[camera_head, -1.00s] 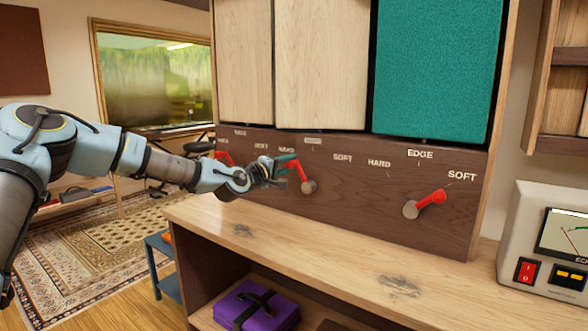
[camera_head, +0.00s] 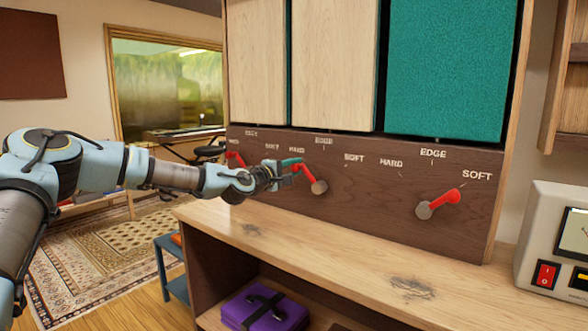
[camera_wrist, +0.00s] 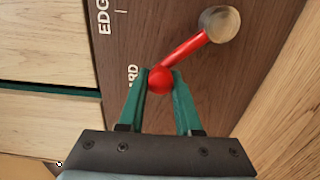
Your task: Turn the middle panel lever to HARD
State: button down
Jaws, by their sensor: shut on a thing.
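The middle lever (camera_head: 309,177) is red with a grey round pivot on the brown board below the middle wood panel (camera_head: 335,65). It leans up and left from its pivot, towards the middle HARD label (camera_head: 297,150). In the wrist view the red lever (camera_wrist: 185,58) runs from the pivot at upper right to a red ball end (camera_wrist: 160,80). My gripper (camera_head: 294,163) has its green fingers (camera_wrist: 160,85) on both sides of that ball and is shut on it. The wrist view hides part of the HARD lettering behind the fingers.
The right lever (camera_head: 440,203), below the teal panel (camera_head: 445,70), points up-right towards SOFT. The left lever (camera_head: 235,159) is partly seen beyond my gripper. A wooden shelf top (camera_head: 340,255) lies below the board, and a meter box (camera_head: 555,240) stands at right.

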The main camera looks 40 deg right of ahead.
jog(key=c, duration=0.8)
grip_release()
jog(key=shift+s+d+f, duration=0.15)
jog(key=shift+s+f, duration=0.05)
jog(key=shift+s, duration=0.05)
jog(key=shift+c, duration=0.2)
jog(key=shift+o, duration=1.2)
jog(key=shift+w+r, duration=0.1)
jog(key=shift+w, duration=0.05)
jog(key=b+v, duration=0.1)
jog(key=v, duration=1)
